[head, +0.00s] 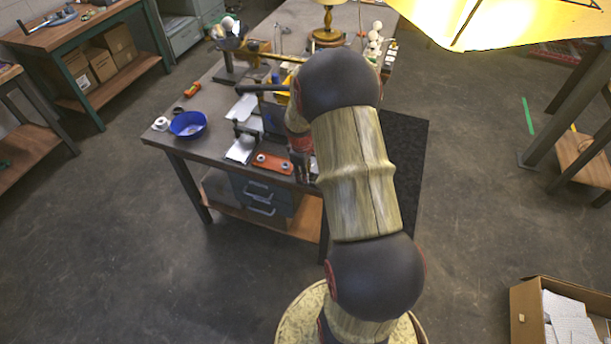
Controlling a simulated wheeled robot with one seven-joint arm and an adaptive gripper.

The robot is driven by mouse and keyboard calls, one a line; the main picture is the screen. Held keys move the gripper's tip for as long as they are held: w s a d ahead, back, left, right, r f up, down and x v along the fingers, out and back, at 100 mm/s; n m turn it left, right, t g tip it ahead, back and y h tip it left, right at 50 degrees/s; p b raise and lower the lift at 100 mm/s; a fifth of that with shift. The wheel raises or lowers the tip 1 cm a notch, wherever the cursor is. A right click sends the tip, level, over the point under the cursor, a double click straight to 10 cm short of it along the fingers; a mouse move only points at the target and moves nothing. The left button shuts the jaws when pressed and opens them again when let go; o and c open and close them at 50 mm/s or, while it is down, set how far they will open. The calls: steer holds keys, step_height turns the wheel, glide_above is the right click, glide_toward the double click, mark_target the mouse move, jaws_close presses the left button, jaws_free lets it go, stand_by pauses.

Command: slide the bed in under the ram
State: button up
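A press-like fixture stands near the front of the workbench, left of my arm. Its dark horizontal bar (262,88) shows, but I cannot clearly pick out the ram. An orange-red plate (272,168) with round pale pieces on it lies at the bench's front edge, in front of the fixture. It may be the bed, but I cannot be sure. My gripper (304,174) points down at the front edge, just right of the orange-red plate. It is small and partly hidden by my arm. I cannot tell whether it touches anything or whether its fingers are open.
A blue bowl (188,124), a white roll (160,124) and an orange tool (193,89) lie on the bench's left. White sheets (241,108) lie beside the fixture. A lamp base (328,38) and white bulbs (375,38) stand farther back. The front-left floor is clear.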

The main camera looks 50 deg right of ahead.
steer(key=shift+d+f, duration=0.1)
steer(key=shift+f, duration=0.65)
steer(key=c, duration=0.3)
steer(key=c, duration=0.4)
jaws_close()
